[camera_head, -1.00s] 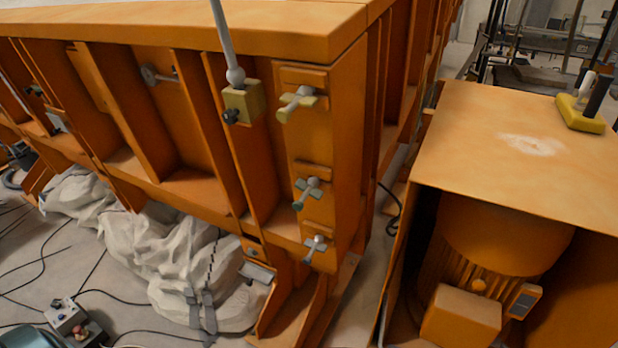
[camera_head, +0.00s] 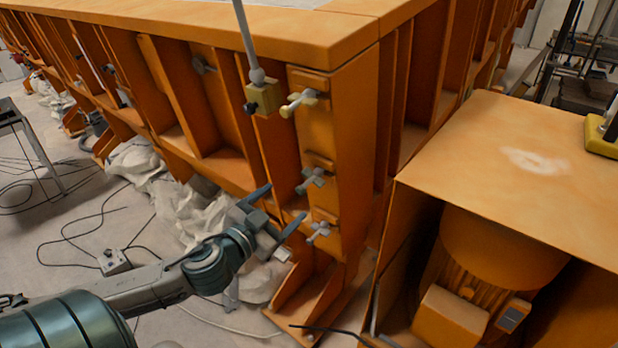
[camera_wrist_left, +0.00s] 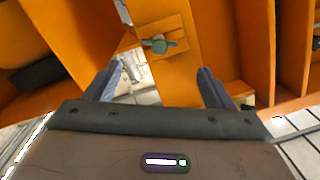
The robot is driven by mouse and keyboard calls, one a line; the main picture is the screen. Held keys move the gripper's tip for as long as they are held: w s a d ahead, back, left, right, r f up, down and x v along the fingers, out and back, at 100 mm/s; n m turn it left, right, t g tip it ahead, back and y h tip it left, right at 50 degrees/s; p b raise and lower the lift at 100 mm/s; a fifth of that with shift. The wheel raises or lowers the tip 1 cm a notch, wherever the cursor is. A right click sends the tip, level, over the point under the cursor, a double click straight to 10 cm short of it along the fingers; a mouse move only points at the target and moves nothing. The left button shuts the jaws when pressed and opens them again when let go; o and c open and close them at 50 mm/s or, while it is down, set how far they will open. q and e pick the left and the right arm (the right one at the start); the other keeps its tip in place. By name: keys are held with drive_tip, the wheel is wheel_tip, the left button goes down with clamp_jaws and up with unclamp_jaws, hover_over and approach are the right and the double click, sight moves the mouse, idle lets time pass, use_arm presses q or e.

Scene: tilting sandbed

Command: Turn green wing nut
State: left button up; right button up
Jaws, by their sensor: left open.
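Three wing nuts sit in a column on the end post of the orange frame. The top one (camera_head: 300,101) looks pale, and the middle one (camera_head: 311,180) and lower one (camera_head: 318,232) look grey-green. My left gripper (camera_head: 286,202) is open and empty, left of the middle and lower nuts and apart from them. In the left wrist view a green wing nut (camera_wrist_left: 158,44) on an orange plate lies beyond my left gripper (camera_wrist_left: 159,70), roughly centred between its fingers. I cannot tell which nut of the column this is. My right gripper is out of view.
A grey rod ends in a brass-coloured block (camera_head: 264,97) left of the top nut. An orange motor housing (camera_head: 490,150) stands at the right. White sacks (camera_head: 140,165), cables and a small control box (camera_head: 114,262) lie on the floor. A metal stand (camera_head: 45,150) is at the left.

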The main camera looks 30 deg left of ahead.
sight(309, 181)
use_arm(q)
drive_tip(key=w+p, duration=0.1)
drive_tip(key=w, duration=0.2)
drive_tip(key=w+p, duration=0.1)
drive_tip(key=w, duration=0.2)
drive_tip(key=w+p, duration=0.1)
drive_tip(key=w, duration=0.2)
drive_tip(key=shift+w+d+r, duration=0.15)
drive_tip(key=shift+w+r, duration=0.1)
drive_tip(key=shift+w+f, duration=0.1)
drive_tip(key=shift+w, duration=0.55)
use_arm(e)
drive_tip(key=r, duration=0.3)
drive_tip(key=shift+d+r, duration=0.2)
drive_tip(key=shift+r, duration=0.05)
use_arm(q)
drive_tip(key=shift+c, duration=0.5)
drive_tip(key=c, duration=0.9)
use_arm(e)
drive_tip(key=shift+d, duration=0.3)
